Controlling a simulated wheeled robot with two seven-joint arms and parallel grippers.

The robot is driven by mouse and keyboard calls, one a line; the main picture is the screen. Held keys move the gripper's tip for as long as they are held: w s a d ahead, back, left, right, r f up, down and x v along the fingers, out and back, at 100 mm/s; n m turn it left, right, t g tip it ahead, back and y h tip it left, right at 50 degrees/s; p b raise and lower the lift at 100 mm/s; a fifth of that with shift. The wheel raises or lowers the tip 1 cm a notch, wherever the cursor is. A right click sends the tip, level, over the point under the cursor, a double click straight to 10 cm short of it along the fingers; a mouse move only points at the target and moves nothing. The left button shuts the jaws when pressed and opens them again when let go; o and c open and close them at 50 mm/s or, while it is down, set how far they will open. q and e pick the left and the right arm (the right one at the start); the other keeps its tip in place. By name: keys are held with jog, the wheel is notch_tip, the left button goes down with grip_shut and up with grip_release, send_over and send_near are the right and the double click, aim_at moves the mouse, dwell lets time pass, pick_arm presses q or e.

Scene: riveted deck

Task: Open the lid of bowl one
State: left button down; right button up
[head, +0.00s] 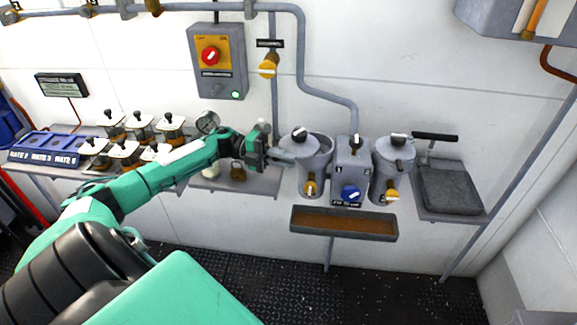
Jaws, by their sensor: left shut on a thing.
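Two grey metal pots with lids stand on the wall shelf. The left pot (312,178) has a grey lid (297,146) with a black knob, and this lid looks tilted, with the pot's rim showing to its right. The right pot (391,170) has its lid (397,143) seated on top. I cannot read which pot is numbered one. My left gripper (274,158) is at the left edge of the left pot's lid, shut on what looks like that lid's edge; its fingertips are small and hard to make out. My right gripper is not in view.
A grey box (350,170) with a blue knob stands between the pots, above a brown-filled tray (343,223). Several lidded jars (172,127) and a blue rack (50,146) sit at left. A dark block (450,190) is at right. A pipe runs above.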

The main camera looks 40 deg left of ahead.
pick_arm(q)
jog(key=shift+a, duration=0.1)
jog(key=c, duration=1.5)
grip_release()
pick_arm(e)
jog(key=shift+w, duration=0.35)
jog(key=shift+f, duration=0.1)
